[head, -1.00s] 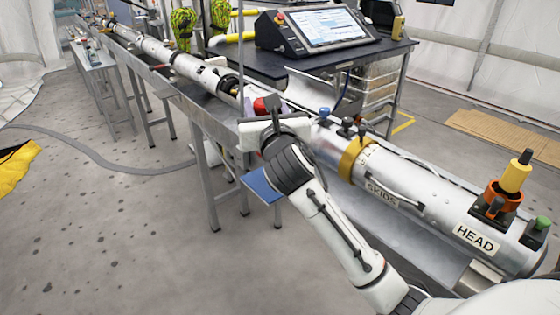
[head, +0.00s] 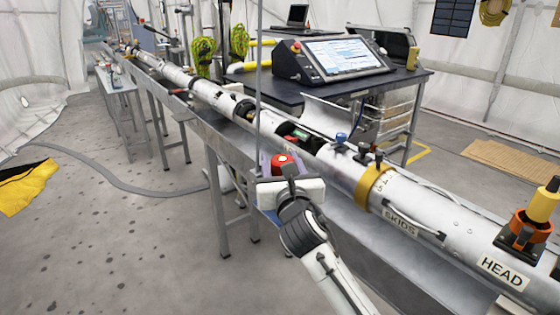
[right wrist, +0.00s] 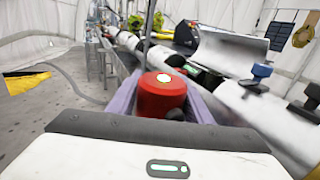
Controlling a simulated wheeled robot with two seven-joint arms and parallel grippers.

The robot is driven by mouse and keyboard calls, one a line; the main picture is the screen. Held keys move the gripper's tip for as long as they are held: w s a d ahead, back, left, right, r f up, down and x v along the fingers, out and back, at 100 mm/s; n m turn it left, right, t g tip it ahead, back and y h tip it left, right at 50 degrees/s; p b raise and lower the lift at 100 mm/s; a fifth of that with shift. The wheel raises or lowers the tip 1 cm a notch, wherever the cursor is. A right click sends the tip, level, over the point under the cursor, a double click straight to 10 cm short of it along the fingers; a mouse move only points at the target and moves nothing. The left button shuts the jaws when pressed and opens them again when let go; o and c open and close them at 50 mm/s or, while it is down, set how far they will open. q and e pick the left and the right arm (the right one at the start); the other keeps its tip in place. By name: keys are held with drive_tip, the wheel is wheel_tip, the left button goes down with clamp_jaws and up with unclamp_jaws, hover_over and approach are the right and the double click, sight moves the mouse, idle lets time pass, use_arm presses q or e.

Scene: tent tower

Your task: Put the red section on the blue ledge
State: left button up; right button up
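The red section (head: 282,160) is a short red cylinder with a pale spot on its top. My right gripper (head: 280,162) has its purple fingers on both sides of it and holds it upright, beside the near edge of the long bench. In the right wrist view the red section (right wrist: 162,97) sits between the two fingers. The blue ledge (head: 270,215) shows only as a small strip below my right gripper, at the bench's near side; the gripper and wrist hide most of it. My left gripper is in neither view.
The long white tube (head: 335,165) lies along the metal bench, with an open bay holding a green part (head: 297,135). Blue and dark knobs (head: 341,138) stand up from it. A thin pole (head: 258,70) rises behind the gripper. The floor left of the bench is mostly clear.

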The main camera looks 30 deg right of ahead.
drive_tip(key=shift+o, duration=1.3)
drive_tip(key=shift+r, duration=0.15)
drive_tip(key=v, duration=0.7)
drive_tip(key=shift+s, duration=0.25)
drive_tip(key=shift+a, duration=0.1)
